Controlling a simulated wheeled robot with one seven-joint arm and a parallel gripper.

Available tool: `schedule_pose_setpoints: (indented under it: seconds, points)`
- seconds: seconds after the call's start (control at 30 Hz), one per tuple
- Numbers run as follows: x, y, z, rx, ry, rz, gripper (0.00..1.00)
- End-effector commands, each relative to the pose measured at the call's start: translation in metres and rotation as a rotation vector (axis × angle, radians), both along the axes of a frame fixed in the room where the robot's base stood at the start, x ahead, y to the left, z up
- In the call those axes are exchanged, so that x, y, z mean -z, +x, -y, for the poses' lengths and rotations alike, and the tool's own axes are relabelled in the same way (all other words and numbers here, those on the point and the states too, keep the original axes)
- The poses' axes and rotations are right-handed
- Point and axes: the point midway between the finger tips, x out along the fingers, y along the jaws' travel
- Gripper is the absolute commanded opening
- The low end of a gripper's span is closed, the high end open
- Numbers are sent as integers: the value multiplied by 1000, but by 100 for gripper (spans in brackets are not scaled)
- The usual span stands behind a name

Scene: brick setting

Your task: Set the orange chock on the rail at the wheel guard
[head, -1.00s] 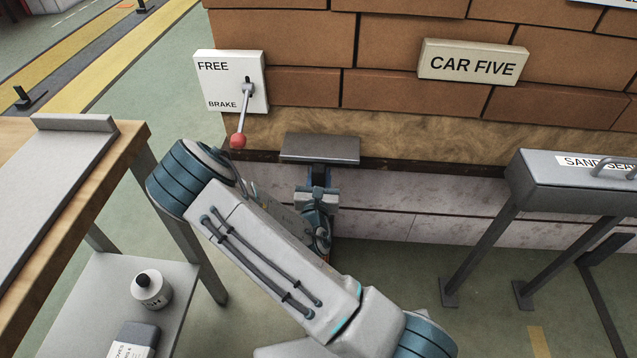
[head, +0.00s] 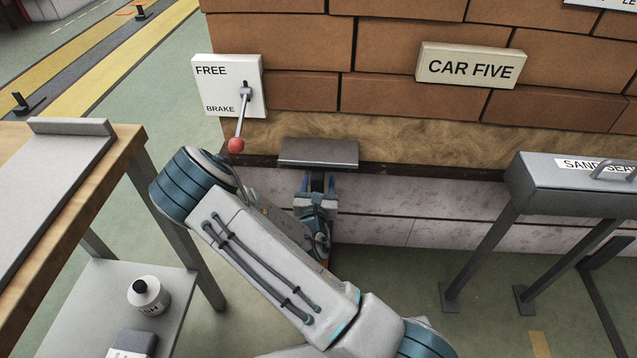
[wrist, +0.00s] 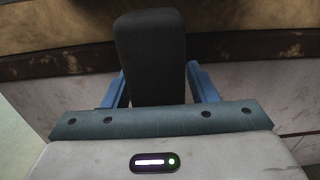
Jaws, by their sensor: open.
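My gripper (head: 318,184) is low at the car's lower edge, just below a grey metal plate (head: 319,152) that may be the wheel guard. In the wrist view its two blue fingers (wrist: 160,86) stand apart, on either side of an upright dark block (wrist: 150,55). I see gaps beside the block and cannot tell what it belongs to. A small orange patch (head: 326,263) shows below my wrist in the head view. I cannot tell whether it is the chock. The rail is not clearly seen; my arm covers much of the floor there.
A brake lever (head: 239,125) with a red knob hangs on the FREE/BRAKE panel, left of the plate. A wooden bench (head: 125,150) stands left, with a bottle (head: 149,297) on its lower shelf. A grey sand box (head: 570,183) on legs stands right.

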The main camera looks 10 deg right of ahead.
Motion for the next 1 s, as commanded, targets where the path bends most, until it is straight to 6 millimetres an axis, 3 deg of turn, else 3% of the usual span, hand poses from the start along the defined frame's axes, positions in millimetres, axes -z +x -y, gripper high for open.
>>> schedule_pose_setpoints:
  seconds: [0.17, 0.5, 0.7, 0.87, 1.0]
  points:
    - [-5, -7, -3, -2, 0, -2, 53]
    - [-5, -75, -26, -4, -3, -4, 53]
    - [-4, -104, -35, -3, -1, -3, 53]
    - [-3, -113, -36, 11, 33, -6, 53]
    - [8, -110, -29, 94, 257, -52, 53]
